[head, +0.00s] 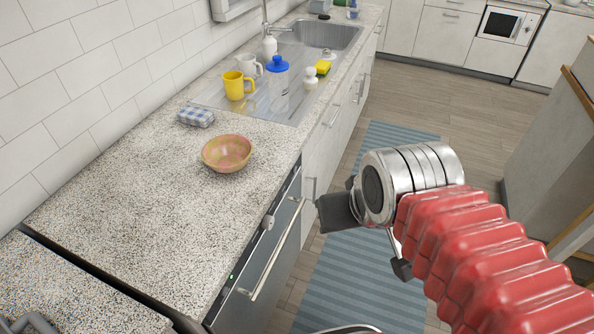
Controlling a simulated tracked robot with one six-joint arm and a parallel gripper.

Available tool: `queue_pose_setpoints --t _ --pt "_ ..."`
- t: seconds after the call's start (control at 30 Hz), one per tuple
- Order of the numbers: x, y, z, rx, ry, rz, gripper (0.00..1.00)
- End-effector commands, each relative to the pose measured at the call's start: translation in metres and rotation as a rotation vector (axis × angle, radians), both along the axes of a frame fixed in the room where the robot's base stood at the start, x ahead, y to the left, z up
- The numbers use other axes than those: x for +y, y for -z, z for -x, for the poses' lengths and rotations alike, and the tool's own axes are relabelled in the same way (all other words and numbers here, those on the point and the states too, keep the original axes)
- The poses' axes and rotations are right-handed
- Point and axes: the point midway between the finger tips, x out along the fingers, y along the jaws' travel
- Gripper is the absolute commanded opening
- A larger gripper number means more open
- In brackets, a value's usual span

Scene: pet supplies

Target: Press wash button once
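A dark dishwasher front (285,262) is set under the counter edge, seen steeply from above. It has a long metal handle (275,262), a round light knob (268,222) near its top edge, and a small green light (232,277) near its left end. I cannot make out a labelled wash button from this angle. My gripper (338,212) is at the end of my red arm, to the right of the dishwasher front, and looks apart from it. Its fingertips are partly hidden by the wrist, so I cannot tell whether it is open or shut.
A pink and yellow bowl (227,153) and a checked cloth (196,116) are on the speckled counter (140,205). A yellow mug (235,86) and a blue-lidded jar (278,76) stand by the sink (326,36). A striped blue rug (345,280) covers the floor beside the cabinets.

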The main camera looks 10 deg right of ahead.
Motion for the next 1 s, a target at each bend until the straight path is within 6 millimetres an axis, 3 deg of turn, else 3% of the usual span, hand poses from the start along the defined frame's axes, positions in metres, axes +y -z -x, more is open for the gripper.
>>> queue_pose_setpoints --t 0.37,1.0 --pt "0.0 0.0 0.0 0.0 0.0 0.0 0.0" --pt "0.0 0.0 0.0 0.0 0.0 0.0 0.0"
